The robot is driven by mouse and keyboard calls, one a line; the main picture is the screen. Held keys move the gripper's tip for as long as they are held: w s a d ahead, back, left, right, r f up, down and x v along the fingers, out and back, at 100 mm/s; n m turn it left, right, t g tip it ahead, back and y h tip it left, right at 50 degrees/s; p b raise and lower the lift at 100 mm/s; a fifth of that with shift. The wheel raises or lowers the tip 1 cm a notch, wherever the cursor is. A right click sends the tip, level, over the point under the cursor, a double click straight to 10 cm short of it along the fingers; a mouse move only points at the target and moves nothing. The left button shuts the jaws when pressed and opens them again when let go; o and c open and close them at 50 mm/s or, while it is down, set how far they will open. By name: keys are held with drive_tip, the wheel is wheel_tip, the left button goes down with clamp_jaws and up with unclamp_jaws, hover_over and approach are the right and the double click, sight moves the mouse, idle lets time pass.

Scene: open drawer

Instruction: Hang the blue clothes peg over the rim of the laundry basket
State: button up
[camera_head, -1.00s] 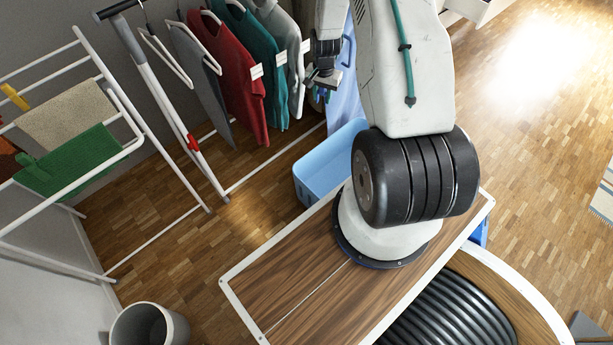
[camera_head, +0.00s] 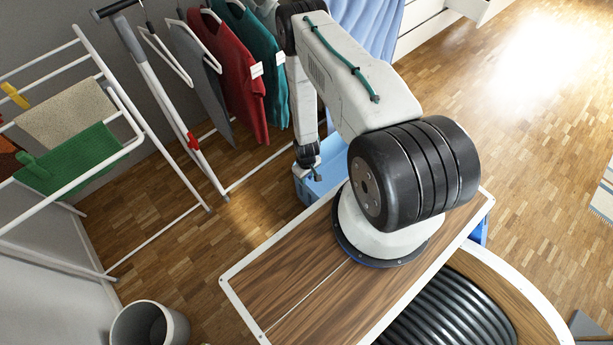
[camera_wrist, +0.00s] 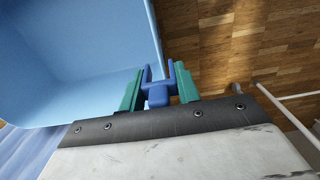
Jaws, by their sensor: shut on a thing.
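The light blue laundry basket (camera_head: 304,189) stands on the floor behind the wooden top that carries my arm. In the wrist view the basket (camera_wrist: 80,45) fills the upper left. My gripper (camera_head: 316,176) is down at the basket, near its left side. In the wrist view the green fingers of my gripper (camera_wrist: 159,88) are shut on the blue clothes peg (camera_wrist: 158,95). The peg's two prongs point at the basket's right-hand rim, whose line runs down between them. I cannot tell whether the peg touches the rim. The peg is too small to make out in the head view.
A garment rail with hanging clothes (camera_head: 240,80) stands behind and left of the basket. A white drying rack (camera_head: 170,150) with towels is at the left. A grey bin (camera_head: 150,325) stands at the lower left. Floor is clear between rack and basket.

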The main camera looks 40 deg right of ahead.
sight(307, 185)
drive_tip(key=shift+f, duration=3.7)
drive_tip(key=o, duration=1)
drive_tip(key=shift+o, duration=0.2)
wheel_tip(307, 185, up, 8)
drive_tip(key=shift+f, duration=0.1)
